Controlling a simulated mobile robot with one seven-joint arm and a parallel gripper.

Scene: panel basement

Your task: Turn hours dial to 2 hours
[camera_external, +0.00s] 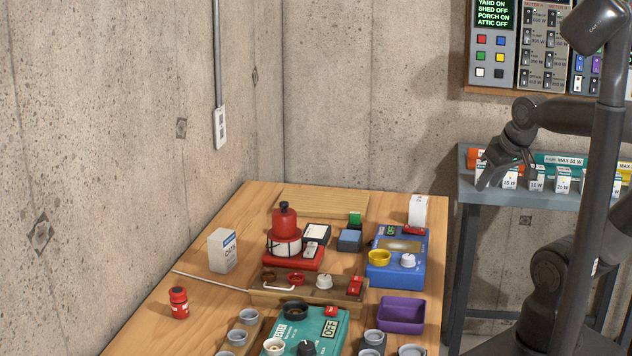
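No dial in view has a readable hours marking, so I cannot tell which one is the hours dial. A teal unit (322,323) on the wooden table has a black knob (306,348) at its front and a sign reading OFF. A blue unit (391,275) behind it has a pale knob (407,261) and a yellow cup on top. Another pale knob (324,282) sits on a wooden rack. My gripper (500,176) is at the right, by the grey bench and away from these knobs. Its fingers are small and dark here, and their opening is unclear.
The wooden table (220,300) also holds a red burner-like device (285,245), a white carton (222,251), a red bottle (179,303) and a purple tray (401,315). Labelled boxes stand on the grey bench (480,192). Switch panels (493,45) hang above it.

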